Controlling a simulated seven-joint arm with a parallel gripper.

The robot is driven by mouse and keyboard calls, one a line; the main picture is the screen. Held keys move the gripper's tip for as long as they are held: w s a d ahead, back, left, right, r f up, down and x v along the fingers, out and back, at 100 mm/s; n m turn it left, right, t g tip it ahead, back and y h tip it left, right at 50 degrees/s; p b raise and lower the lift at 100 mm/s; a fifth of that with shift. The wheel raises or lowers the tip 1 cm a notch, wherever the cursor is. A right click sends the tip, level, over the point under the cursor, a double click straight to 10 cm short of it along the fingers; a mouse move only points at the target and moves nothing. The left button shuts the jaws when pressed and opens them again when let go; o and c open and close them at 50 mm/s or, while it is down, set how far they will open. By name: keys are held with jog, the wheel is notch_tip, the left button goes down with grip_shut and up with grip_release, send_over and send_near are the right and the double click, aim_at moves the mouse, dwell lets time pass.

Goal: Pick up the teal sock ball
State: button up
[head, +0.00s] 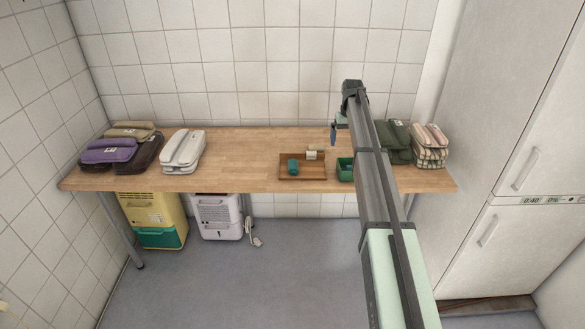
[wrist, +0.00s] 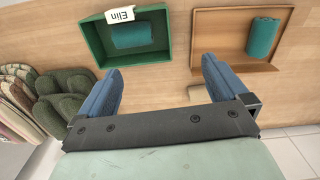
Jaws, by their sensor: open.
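A teal sock ball (head: 293,166) lies in the wooden tray (head: 285,178) on the table. It also shows in the wrist view (wrist: 262,38), at the upper right in the wooden tray (wrist: 230,67). A second teal roll (wrist: 133,35) lies in the green box (wrist: 95,45), which has a white tag reading "Elin" (wrist: 120,14). In the head view the green box (head: 345,171) is partly hidden by my arm. My gripper (wrist: 162,72) is open and empty, above the table towards the wall side of both containers.
A cream item (head: 311,154) is at the wooden tray's back edge. White slippers (head: 183,150) and purple and brown slippers (head: 115,150) are on the left. Green slippers (head: 393,142) and checked slippers (head: 430,145) are on the right. The tabletop (head: 240,155) left of the tray is clear.

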aim_at(293, 162)
jog(key=w+a+r+n, duration=0.2)
jog(key=a+n, duration=1.5)
jog(key=a, duration=0.4)
jog(key=f, duration=1.4)
jog(key=shift+s+d, duration=0.2)
jog(key=shift+r, duration=0.1)
jog(key=c, duration=1)
jog(key=shift+c, duration=0.2)
jog(key=shift+r, duration=0.1)
